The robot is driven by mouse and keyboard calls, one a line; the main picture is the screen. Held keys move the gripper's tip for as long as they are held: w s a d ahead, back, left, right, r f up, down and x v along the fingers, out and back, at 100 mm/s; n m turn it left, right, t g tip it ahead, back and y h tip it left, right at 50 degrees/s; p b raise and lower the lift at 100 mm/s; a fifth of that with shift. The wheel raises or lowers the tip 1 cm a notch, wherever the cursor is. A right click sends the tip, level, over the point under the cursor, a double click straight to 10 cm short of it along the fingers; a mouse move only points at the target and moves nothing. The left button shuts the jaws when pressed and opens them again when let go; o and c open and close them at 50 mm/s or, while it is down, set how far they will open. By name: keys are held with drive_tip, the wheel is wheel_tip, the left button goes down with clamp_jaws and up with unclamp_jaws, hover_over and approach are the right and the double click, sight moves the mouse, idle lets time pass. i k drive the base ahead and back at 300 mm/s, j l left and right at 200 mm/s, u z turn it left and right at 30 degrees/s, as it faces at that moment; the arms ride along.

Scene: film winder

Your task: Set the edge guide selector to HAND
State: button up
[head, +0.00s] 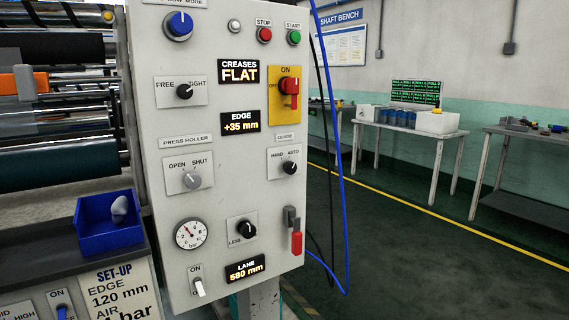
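The edge guide selector (289,167) is a small black knob on a pale plate at the right side of the grey control panel (225,200) in the head view. HAND is printed at its upper left and AUTO at its upper right. A small label above the plate is too small to read surely. The knob's light mark seems to lean toward AUTO, but it is too small to be certain. My gripper is not in view, and nothing covers the selector.
A red switch on a yellow plate (289,88) sits above the selector; a red-handled lever (295,238) sits below. The EDGE display (240,122) reads +35 mm. Blue and black cables hang along the panel's right edge. Open floor (400,240) lies right, before benches.

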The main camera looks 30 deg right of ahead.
sight(290, 168)
drive_tip(key=z, duration=1.05)
drive_tip(key=i+l+z, duration=0.6)
drive_tip(key=k+l, duration=0.05)
drive_tip(key=k, duration=0.05)
